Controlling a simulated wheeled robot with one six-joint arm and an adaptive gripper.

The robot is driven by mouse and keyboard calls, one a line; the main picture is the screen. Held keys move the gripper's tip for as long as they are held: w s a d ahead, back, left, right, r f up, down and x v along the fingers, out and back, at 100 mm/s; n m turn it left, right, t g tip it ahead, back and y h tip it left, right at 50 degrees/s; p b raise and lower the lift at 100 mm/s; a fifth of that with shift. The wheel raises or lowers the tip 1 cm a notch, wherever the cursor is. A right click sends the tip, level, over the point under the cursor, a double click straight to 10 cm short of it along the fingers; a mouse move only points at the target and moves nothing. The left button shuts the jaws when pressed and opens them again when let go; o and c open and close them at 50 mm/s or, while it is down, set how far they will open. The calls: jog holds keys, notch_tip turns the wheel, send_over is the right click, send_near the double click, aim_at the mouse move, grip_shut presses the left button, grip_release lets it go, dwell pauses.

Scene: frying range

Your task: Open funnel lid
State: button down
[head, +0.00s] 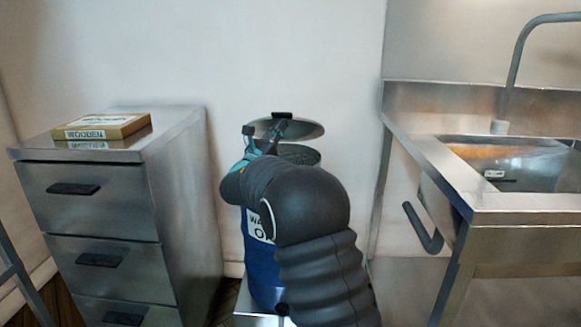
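The funnel lid (306,131) is a round metal disc with a dark handle on top. It is raised and tilted above the round dark funnel opening (300,155), with a gap between them. The funnel tops a blue waste-oil drum (262,262) with a white label, mostly hidden behind my arm. My gripper (273,133) is at the left part of the lid, its dark fingers close to the lid's surface. My arm hides part of the gripper, and I cannot tell whether the fingers touch or grip the lid.
A steel drawer cabinet (182,190) stands left of the drum, with a wooden-labelled box (101,126) on top. A steel sink (515,160) with a tall faucet (519,55) stands at right. The wall is close behind the drum.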

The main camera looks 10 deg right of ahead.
jog(key=shift+w+r, duration=0.15)
jog(key=shift+r, duration=0.1)
jog(key=shift+w+d+r, duration=0.2)
jog(key=shift+w+r, duration=0.35)
jog(key=shift+r, duration=0.25)
jog(key=shift+w+d+r, duration=0.2)
jog(key=shift+w+r, duration=0.35)
jog(key=shift+r, duration=0.2)
jog(key=shift+w+d+r, duration=0.2)
jog(key=shift+w+r, duration=0.35)
jog(key=shift+r, duration=0.25)
jog(key=shift+w+d+r, duration=0.2)
jog(key=shift+w+r, duration=0.4)
jog(key=shift+w, duration=0.05)
jog(key=shift+w+d+r, duration=0.25)
jog(key=shift+w+r, duration=0.4)
jog(key=shift+w, duration=0.05)
jog(key=shift+w+d+r, duration=0.2)
jog(key=shift+w+r, duration=0.4)
jog(key=shift+w, duration=0.05)
jog(key=shift+w+d+r, duration=0.2)
jog(key=shift+w+r, duration=0.2)
jog(key=shift+w, duration=0.3)
jog(key=shift+w+d+r, duration=0.25)
jog(key=shift+w+r, duration=0.2)
jog(key=shift+w, duration=0.25)
jog(key=shift+w+d+r, duration=0.2)
jog(key=shift+w+r, duration=0.2)
jog(key=shift+w, duration=0.3)
